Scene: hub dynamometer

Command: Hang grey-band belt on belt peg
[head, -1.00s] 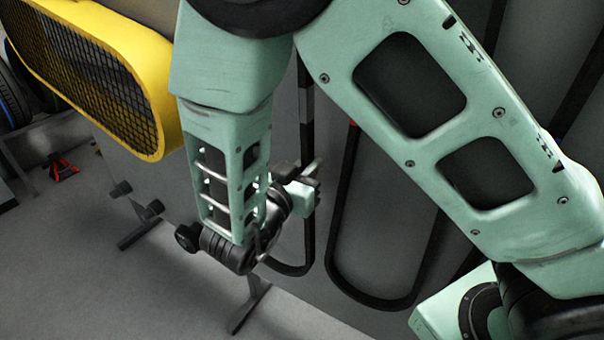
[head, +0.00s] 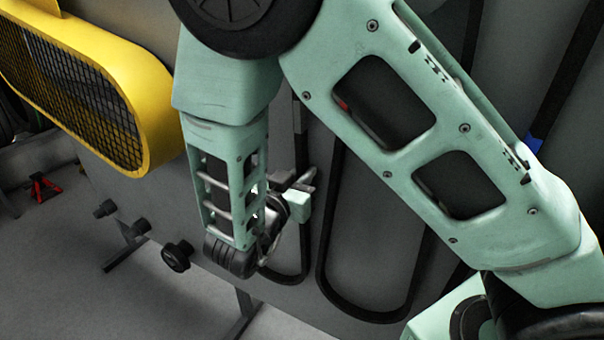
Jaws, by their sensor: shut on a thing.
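My gripper (head: 298,190) is near the middle of the head view, in front of the grey panel. It is shut on a dark belt, which I take to be the grey-band belt (head: 304,238). The belt hangs as a narrow loop, its bottom curve below the gripper. My arm hides part of the belt, and the grey band is not clear. Black round knobs or pegs (head: 177,256) stick out along the panel's lower left. I cannot tell whether one of them is the belt peg.
A second dark belt (head: 370,314) hangs just right, with a red mark (head: 342,103) seen through my arm's opening. A blue-banded belt (head: 533,143) hangs farther right. A yellow mesh guard (head: 150,100) stands at upper left. A red stand (head: 42,187) is on the floor.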

